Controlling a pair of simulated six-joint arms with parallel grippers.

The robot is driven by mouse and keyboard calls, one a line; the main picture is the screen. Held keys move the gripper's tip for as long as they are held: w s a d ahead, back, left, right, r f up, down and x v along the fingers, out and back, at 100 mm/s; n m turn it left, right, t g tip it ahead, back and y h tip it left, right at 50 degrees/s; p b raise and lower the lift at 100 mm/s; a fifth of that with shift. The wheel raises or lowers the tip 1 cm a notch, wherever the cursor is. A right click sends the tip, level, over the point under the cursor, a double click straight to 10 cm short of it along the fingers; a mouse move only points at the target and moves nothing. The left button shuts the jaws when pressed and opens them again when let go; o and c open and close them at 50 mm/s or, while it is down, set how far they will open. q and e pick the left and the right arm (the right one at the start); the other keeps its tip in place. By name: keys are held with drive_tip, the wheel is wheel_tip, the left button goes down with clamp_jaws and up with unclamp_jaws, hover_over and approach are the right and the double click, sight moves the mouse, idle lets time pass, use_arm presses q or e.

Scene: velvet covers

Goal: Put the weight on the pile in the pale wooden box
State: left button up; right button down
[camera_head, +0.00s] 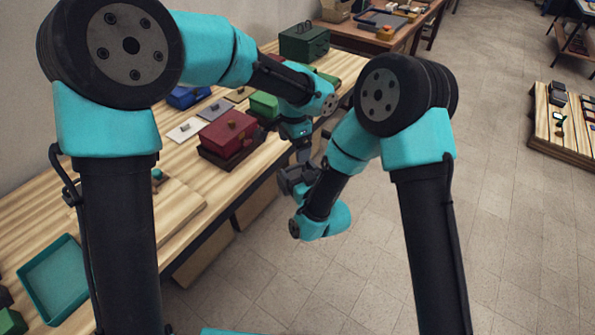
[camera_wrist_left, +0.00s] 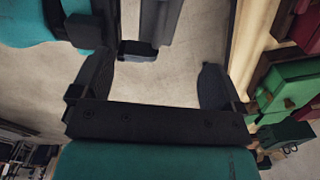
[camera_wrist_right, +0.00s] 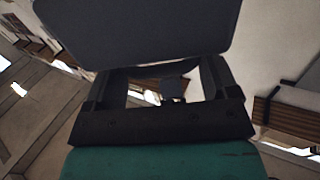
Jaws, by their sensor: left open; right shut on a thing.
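My right gripper (camera_wrist_right: 172,90) is shut, with a small round dark knob between its fingers. A broad dark grey slab (camera_wrist_right: 140,30), perhaps the weight, fills the top of the right wrist view; its link to the knob is unclear. My left gripper (camera_wrist_left: 157,64) is open and empty, over floor beside the table edge. In the head view both grippers are close together off the table's front edge, partly hiding each other. A pale wooden piece (camera_head: 183,208) on the table may be the pale box; my left arm hides part of it, and no pile inside is visible.
The wooden table (camera_head: 107,222) holds a red box (camera_head: 228,138), a white knobbed plate (camera_head: 185,130), a grey knobbed plate (camera_head: 216,109), a green box (camera_head: 264,105), a dark green box (camera_head: 304,42) and a teal tray (camera_head: 55,281).

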use_arm(q)
drive_tip(key=shift+r, duration=0.7)
use_arm(e)
drive_tip(key=shift+r, duration=0.1)
use_arm(q)
drive_tip(key=w+a+f+n+h, duration=0.1)
drive_tip(key=w+a+f+n, duration=0.2)
drive_tip(key=a+f+n, duration=0.75)
drive_tip(key=s+a+f+m+h, duration=0.1)
drive_tip(key=s+a+f+h, duration=0.1)
drive_tip(key=s+f, duration=1.3)
drive_tip(key=s+a+f+n, duration=0.3)
drive_tip(key=s+a+f, duration=0.1)
drive_tip(key=s+f, duration=0.5)
drive_tip(key=shift+s+a+n+t+h, duration=0.2)
drive_tip(key=shift+s+n+t+h, duration=0.15)
drive_tip(key=shift+t+h, duration=0.05)
